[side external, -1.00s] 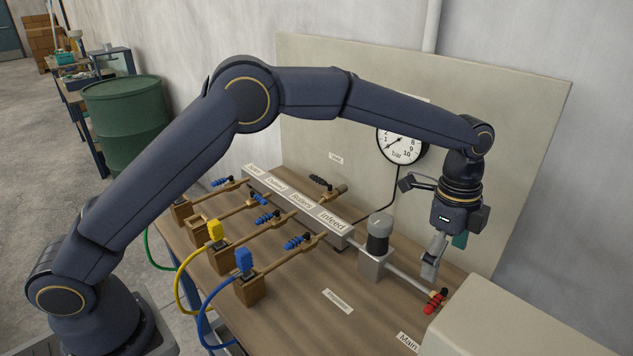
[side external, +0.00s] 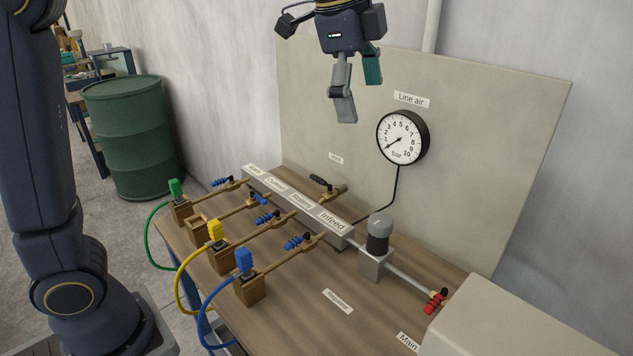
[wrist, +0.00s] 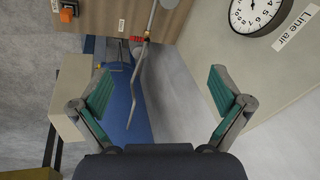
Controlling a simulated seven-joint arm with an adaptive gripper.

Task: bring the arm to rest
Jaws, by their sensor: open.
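My gripper (side external: 357,92) hangs high above the workbench in the side external view, in front of the upper part of the backboard and clear of everything. Its two teal-padded fingers stand wide apart in the wrist view (wrist: 162,95), with nothing between them. My arm stands raised at the left, its upper links out of frame. The red-handled Main valve (side external: 435,301) sits at the right end of the pipe, well below my gripper.
The bench (side external: 300,325) carries a manifold (side external: 290,200) with several blue-handled valves and coloured hoses. A pressure gauge (side external: 402,138) on the backboard (side external: 520,130) reads near the low end. A beige box (side external: 540,325) is at the front right. A green drum (side external: 125,135) stands at left.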

